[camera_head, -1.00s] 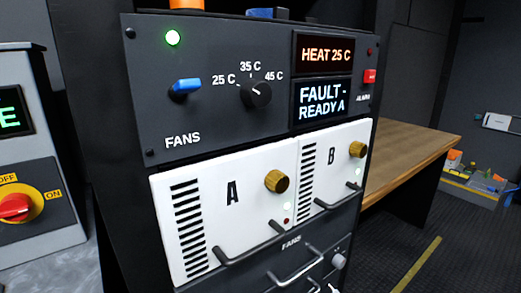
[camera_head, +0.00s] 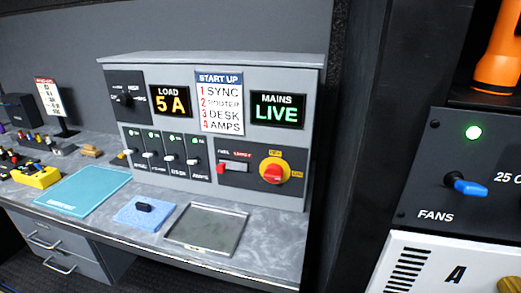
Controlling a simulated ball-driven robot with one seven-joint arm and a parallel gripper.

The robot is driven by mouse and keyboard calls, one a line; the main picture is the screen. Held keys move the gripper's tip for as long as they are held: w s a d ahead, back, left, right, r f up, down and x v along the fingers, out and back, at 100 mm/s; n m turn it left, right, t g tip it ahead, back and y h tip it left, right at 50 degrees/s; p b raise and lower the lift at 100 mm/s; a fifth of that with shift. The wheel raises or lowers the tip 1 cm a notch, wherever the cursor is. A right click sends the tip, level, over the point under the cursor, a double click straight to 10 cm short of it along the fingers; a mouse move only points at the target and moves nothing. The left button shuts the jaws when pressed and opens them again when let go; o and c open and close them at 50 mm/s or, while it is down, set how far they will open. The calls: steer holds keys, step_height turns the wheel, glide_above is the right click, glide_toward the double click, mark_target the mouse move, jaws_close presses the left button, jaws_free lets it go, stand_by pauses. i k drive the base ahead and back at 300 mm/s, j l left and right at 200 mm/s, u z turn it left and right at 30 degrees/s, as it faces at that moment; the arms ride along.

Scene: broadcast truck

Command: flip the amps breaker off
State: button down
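The amps breaker (camera_head: 196,161) is the rightmost of a row of small white-levered breakers on the grey power panel (camera_head: 228,198). A green light shows above it, as above the others. Its lever is small, and I cannot tell for sure whether it is up or down. A start-up card (camera_head: 219,103) lists sync, router, desk, amps. My gripper is not in view.
On the desk before the panel lie a grey tray (camera_head: 207,228), a blue pad (camera_head: 143,213) and a teal mat (camera_head: 83,190). The dark fans rack (camera_head: 460,170) stands close at the right.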

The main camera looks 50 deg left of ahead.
mark_target(191, 162)
steer(key=u, duration=1.65)
